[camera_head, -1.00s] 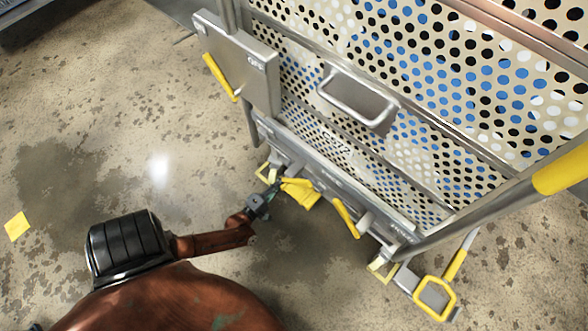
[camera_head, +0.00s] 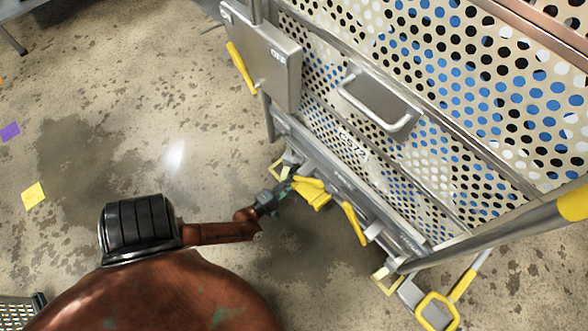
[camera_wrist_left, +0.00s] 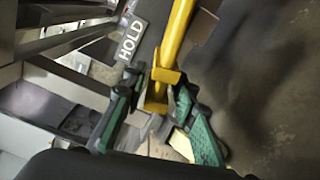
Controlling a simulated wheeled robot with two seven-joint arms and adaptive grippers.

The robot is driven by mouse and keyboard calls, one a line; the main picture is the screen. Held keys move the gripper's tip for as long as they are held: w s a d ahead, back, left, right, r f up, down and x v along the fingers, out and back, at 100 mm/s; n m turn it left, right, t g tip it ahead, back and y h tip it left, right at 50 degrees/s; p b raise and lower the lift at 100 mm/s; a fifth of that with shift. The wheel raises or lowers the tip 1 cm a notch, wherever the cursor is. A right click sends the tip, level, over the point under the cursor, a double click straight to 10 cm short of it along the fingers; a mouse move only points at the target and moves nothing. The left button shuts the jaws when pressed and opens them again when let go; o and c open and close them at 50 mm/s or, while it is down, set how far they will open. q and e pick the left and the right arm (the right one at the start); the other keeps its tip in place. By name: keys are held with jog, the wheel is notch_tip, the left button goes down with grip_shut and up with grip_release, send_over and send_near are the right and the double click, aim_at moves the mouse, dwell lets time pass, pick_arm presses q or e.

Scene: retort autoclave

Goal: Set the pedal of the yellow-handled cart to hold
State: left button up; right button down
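The cart (camera_head: 425,125) has a perforated panel and yellow handle parts, and fills the right of the head view. Along its lower edge is a yellow pedal (camera_head: 314,196), with a yellow lever (camera_head: 354,223) to its right. My left gripper (camera_head: 284,189) is low beside the pedal's left side. In the left wrist view, its green-padded fingers (camera_wrist_left: 157,100) stand apart on either side of a yellow bar (camera_wrist_left: 172,45) with a broader yellow end. A gap shows on the left; contact on the right is unclear. A HOLD label (camera_wrist_left: 130,41) is just left of the bar. My right gripper is not in view.
A grey box marked OFF (camera_head: 272,60) with a yellow handle (camera_head: 241,68) is on the cart's left side. A yellow-framed part (camera_head: 437,311) juts out at the lower right.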

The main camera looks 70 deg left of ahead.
pick_arm(q)
jog(key=v, duration=1.2)
jog(key=shift+s+d, duration=0.1)
dwell(0.4)
